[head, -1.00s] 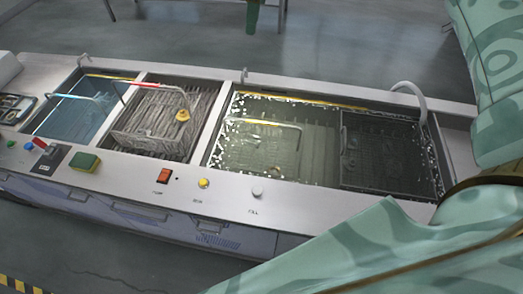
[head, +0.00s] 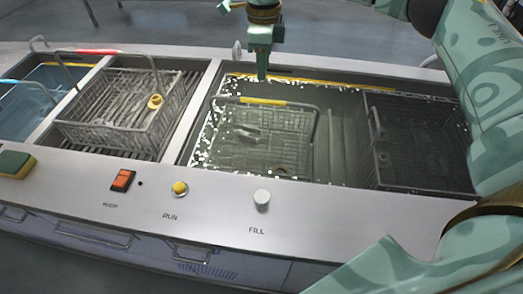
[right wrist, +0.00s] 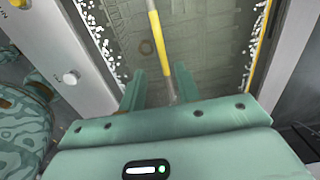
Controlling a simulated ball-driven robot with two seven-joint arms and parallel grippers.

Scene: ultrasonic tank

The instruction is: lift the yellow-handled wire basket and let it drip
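The yellow-handled wire basket (head: 310,150) sits in the cloudy liquid of the large tank (head: 345,183), left of its middle. Its yellow grip (head: 263,101) is on the raised wire handle; a dark item seems to lie inside. My right gripper (head: 262,77) points down just above and behind the grip in the head view. In the right wrist view its two fingers (right wrist: 161,88) are apart, with the handle's yellow grip (right wrist: 156,35) running between them in the picture. I cannot tell whether the handle is at finger depth. My left gripper is not in view.
A red-handled basket (head: 120,128) with a yellow round piece (head: 155,101) stands in the left neighbouring basin. A darker wire basket (head: 425,145) fills the tank's right end. The front panel has an orange switch (head: 122,180) and knobs (head: 262,197). A sponge (head: 14,164) lies at left.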

